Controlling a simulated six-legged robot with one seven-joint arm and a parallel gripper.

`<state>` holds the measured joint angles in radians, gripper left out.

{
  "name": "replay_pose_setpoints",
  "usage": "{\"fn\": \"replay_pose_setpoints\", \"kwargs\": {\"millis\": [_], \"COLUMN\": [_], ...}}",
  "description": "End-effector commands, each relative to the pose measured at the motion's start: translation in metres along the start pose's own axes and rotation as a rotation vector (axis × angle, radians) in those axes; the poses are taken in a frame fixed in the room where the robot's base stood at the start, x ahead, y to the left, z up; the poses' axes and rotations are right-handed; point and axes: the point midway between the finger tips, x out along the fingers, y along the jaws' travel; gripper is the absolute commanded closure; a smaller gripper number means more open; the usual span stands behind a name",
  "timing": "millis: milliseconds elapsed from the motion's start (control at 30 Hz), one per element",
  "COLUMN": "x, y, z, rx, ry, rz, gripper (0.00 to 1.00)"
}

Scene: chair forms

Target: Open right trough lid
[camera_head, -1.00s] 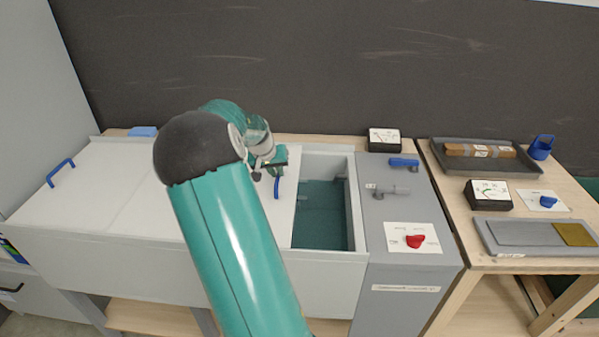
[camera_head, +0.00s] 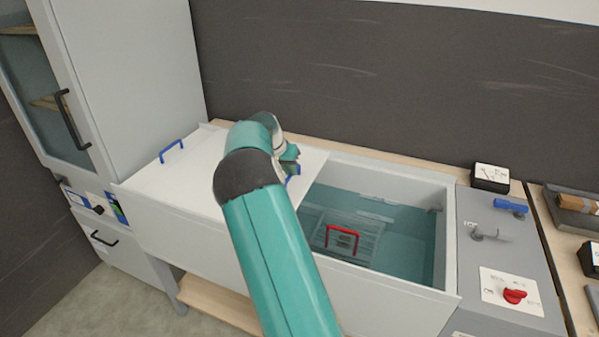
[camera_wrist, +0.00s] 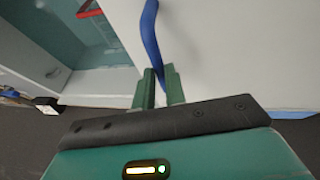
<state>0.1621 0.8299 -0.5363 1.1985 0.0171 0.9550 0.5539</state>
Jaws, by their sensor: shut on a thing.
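The right trough lid, a flat white panel (camera_wrist: 225,45), shows beside my gripper in the wrist view. Its blue bar handle (camera_wrist: 151,35) runs down between the fingers. My gripper (camera_wrist: 160,88) is shut on this handle. The right part of the trough (camera_head: 447,230) is uncovered. Inside it is a rack with a red handle (camera_head: 342,236). The left lid's blue handle (camera_head: 171,150) stands at the left.
A grey panel with a red knob (camera_head: 514,296) and a blue lever tap (camera_head: 510,206) adjoins the trough's right end. A dial gauge (camera_head: 490,177) stands behind it. A tall cabinet (camera_head: 140,80) stands at the left, and a dark wall is behind.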

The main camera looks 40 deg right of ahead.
Motion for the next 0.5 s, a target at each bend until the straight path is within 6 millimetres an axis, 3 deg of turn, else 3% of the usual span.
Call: {"fn": "replay_pose_setpoints", "kwargs": {"millis": [433,467,500], "x": [0.0001,0.0000,0.0000], "y": [-0.0008,-0.0007,-0.0008], "z": [-0.0001,-0.0002,-0.0002], "rx": [0.001,0.001,0.001], "ry": [-0.001,-0.001,-0.001], "rz": [0.001,0.001,0.001], "gripper": [1.00,0.84,0.76]}}
